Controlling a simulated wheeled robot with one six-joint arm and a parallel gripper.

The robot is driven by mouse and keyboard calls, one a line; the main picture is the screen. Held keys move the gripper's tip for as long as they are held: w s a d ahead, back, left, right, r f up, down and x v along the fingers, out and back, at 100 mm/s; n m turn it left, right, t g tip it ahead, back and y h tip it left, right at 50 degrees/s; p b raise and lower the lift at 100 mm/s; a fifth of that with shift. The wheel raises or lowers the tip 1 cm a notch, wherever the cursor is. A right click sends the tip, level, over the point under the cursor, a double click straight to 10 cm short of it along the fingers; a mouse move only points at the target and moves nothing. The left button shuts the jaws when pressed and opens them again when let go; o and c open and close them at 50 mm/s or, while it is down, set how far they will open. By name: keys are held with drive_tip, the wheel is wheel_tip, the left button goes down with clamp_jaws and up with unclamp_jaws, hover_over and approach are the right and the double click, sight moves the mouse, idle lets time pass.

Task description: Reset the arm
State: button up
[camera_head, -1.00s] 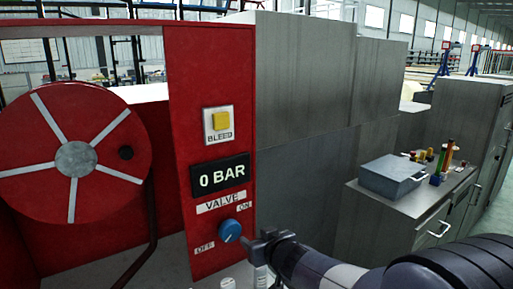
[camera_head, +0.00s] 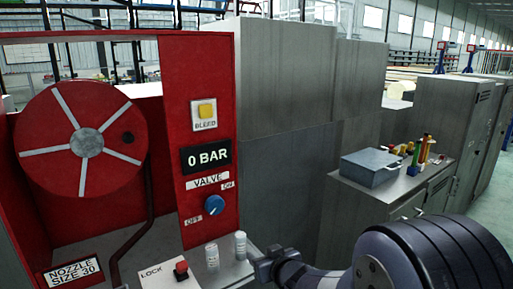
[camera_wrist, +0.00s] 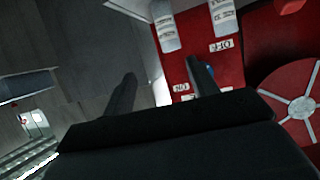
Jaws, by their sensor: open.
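My gripper (camera_head: 266,264) is at the bottom centre of the head view, right of the two small white cylinders and below the blue valve knob. In the wrist view its two dark fingers (camera_wrist: 160,92) stand apart with nothing between them. The red panel (camera_head: 196,110) carries a yellow BLEED button (camera_head: 206,110), a display (camera_head: 206,157) reading 0 BAR, and the blue valve knob (camera_head: 214,205) between OFF and ON labels. The gripper is apart from the knob. My arm comes in from the lower right.
A red hose reel (camera_head: 84,142) is at the left. White cylinders (camera_head: 211,256) (camera_head: 240,245) and a red LOCK button (camera_head: 181,271) stand on the ledge. Grey cabinets (camera_head: 287,110) fill the middle. A grey box (camera_head: 371,167) and coloured items (camera_head: 420,153) sit on a bench.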

drive_tip(key=s+d+f+m+t+h+p, duration=0.1)
drive_tip(key=s+d+f+m+h, duration=0.2)
drive_tip(key=d+f, duration=0.8)
drive_tip(key=shift+d+m+h+p, duration=0.4)
drive_tip(key=shift+d+m+h, duration=0.15)
drive_tip(key=shift+h, duration=0.25)
